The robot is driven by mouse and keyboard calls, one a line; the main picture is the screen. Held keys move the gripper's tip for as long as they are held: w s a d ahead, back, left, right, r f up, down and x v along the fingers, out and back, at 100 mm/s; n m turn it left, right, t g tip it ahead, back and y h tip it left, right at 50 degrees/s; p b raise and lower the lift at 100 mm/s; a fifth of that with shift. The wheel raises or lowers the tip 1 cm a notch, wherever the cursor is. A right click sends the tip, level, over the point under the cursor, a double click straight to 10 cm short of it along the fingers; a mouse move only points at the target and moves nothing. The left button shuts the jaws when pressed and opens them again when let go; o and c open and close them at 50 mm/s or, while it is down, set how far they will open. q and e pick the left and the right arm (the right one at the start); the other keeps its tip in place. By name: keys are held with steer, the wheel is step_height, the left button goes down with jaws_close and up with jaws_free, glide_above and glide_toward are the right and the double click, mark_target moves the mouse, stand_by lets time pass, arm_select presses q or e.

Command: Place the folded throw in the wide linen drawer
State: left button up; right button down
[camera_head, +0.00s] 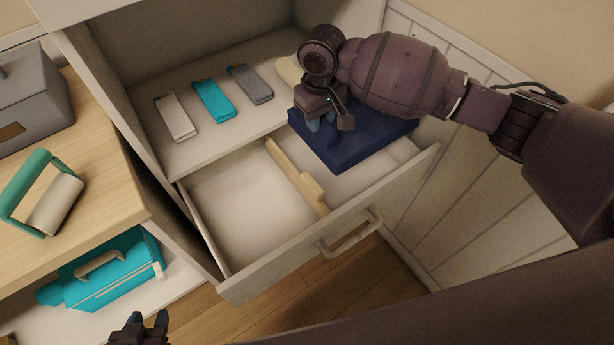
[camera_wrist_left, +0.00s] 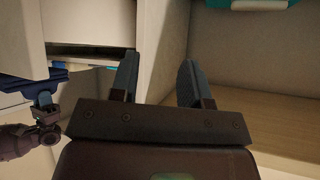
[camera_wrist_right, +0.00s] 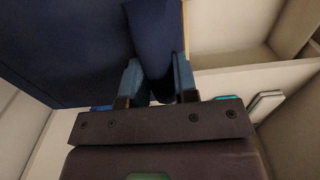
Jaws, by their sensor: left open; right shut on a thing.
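The folded throw (camera_head: 350,152) is a dark blue flat slab over the right compartment of the open drawer (camera_head: 270,277). My right gripper (camera_head: 318,122) is shut on its near left part; the right wrist view shows a fold of the throw (camera_wrist_right: 148,30) between the fingers. Whether the throw touches the drawer floor I cannot tell. The drawer has a wooden divider (camera_head: 296,178); its left compartment (camera_head: 235,208) is empty. My left gripper (camera_head: 148,319) is open and empty at the bottom of the head view, and its spread fingers show in the left wrist view (camera_wrist_left: 157,80).
On the shelf above the drawer lie white (camera_head: 176,119), teal (camera_head: 213,101) and grey (camera_head: 250,85) slim items and a cream object (camera_head: 289,72). The drawer handle (camera_head: 350,236) sticks out.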

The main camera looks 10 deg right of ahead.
mark_target(318, 156)
step_height(318, 156, down, 19)
steer(key=b, duration=0.6)
steer(key=shift+s+f, duration=0.1)
steer(key=shift+f, duration=0.35)
steer(key=shift+r, duration=0.15)
arm_select(q)
steer(key=shift+m+g, duration=0.3)
steer(key=shift+g, duration=0.1)
steer(key=f, duration=0.2)
steer(key=s+f, duration=0.1)
steer(key=f, duration=0.2)
steer(key=shift+f, duration=0.15)
arm_select(e)
steer(key=c, duration=1.2)
jaws_free()
arm_select(q)
steer(key=shift+f, duration=0.1)
arm_select(e)
steer(key=shift+o, duration=0.2)
